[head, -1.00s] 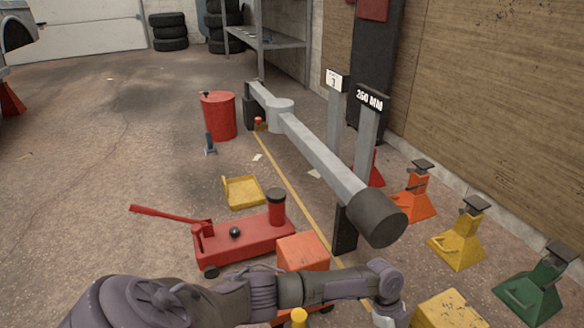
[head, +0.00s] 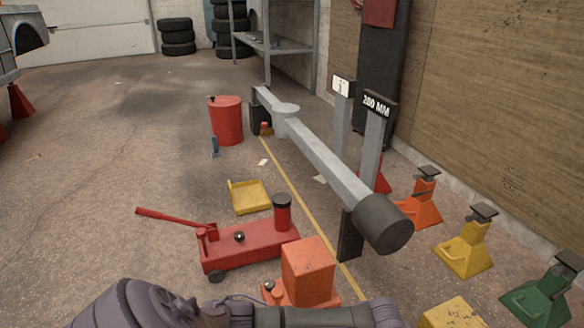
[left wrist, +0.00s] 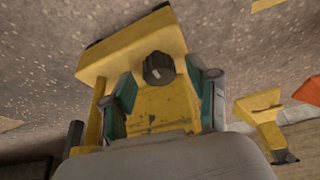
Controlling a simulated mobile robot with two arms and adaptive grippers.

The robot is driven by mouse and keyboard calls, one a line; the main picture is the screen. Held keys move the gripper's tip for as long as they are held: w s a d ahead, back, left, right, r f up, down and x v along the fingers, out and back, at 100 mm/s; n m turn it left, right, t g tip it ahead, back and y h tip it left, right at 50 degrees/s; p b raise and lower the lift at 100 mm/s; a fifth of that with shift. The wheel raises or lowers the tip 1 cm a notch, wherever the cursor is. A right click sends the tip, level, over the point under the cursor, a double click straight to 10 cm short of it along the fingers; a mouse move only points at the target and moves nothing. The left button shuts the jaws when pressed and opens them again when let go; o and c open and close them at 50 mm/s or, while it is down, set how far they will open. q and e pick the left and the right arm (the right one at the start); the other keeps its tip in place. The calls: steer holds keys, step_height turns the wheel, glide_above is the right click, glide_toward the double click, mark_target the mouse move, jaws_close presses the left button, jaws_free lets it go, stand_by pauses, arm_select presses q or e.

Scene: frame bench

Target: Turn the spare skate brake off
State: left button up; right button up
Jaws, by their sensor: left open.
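In the left wrist view, a yellow skate (left wrist: 165,103) with scuffed paint fills the middle. A round black knob (left wrist: 158,68) with a pale mark on its face stands on it. My left gripper (left wrist: 168,80) is open, with one teal-padded finger on each side of the knob. Gaps show between the fingers and the knob. In the head view my left arm runs along the bottom edge, and its gripper is out of that picture. A yellow block-shaped top (head: 453,314) shows at the bottom right; I cannot tell if it is the same skate. My right gripper is not in view.
An orange skate (head: 308,272) stands just beyond my left arm, with a red floor jack (head: 250,247) behind it. A grey beam (head: 325,160) with a dark round end crosses the middle. Orange, yellow (head: 466,245) and green stands line the right wall. Open floor lies left.

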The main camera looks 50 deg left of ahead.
arm_select(q)
steer(key=shift+f+n+y+b, duration=0.3)
steer(key=shift+n+b, duration=0.4)
steer(key=shift+b, duration=0.2)
steer(key=s+a+r+n+p, duration=0.1)
steer(key=s+a+r+p, duration=0.15)
steer(key=r+p, duration=0.65)
steer(key=s+a+r+p, duration=0.25)
steer(key=r+p, duration=0.45)
steer(key=p, duration=0.4)
steer(key=s+a+r+p, duration=0.1)
steer(key=s+a+p, duration=0.1)
steer(key=s+p, duration=0.8)
steer(key=s+a+r+n+g+y+p, duration=0.1)
steer(key=s+a+p, duration=0.2)
steer(key=s+p, duration=0.8)
steer(key=p, duration=0.5)
steer(key=shift+a+y, duration=0.2)
steer(key=shift+y, duration=0.1)
